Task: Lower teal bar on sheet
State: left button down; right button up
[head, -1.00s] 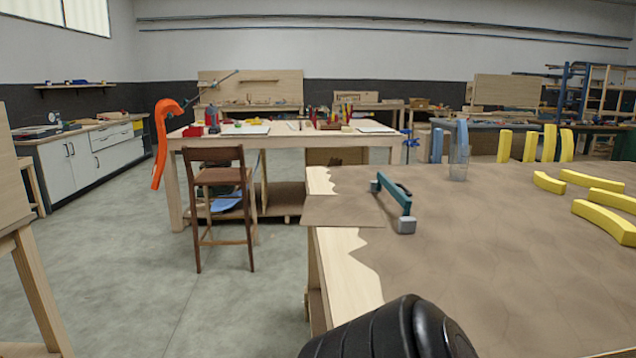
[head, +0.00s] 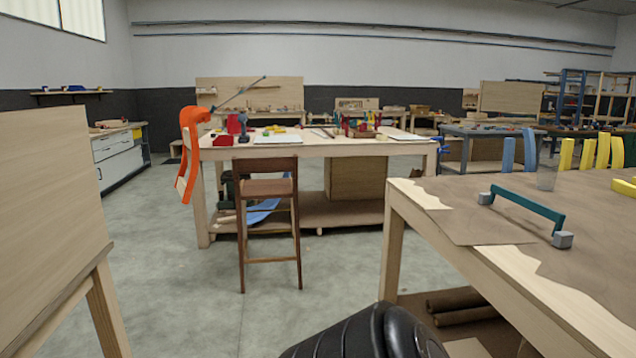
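The teal bar (head: 528,208) has a grey block at each end and rests on the brown sheet (head: 470,219) at the near left part of the right-hand table. The sheet covers most of that table and its edge is ragged, with bare wood showing beside it. Neither gripper is in the head view. A black rounded part of my own body shows at the bottom middle, well apart from the bar.
The right-hand wooden table (head: 392,203) carries yellow pieces (head: 602,151), blue pieces (head: 519,153) and a clear cup (head: 547,178). A brown chair (head: 266,212) stands before a workbench (head: 320,146). A wooden panel (head: 50,220) stands at left. Grey floor between is open.

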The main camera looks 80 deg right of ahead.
aim_at(558, 217)
jog(key=z, duration=1.9)
jog(key=i, duration=1.7)
jog(key=z, duration=3.65)
jog(key=i, duration=1)
jog(key=z, duration=0.05)
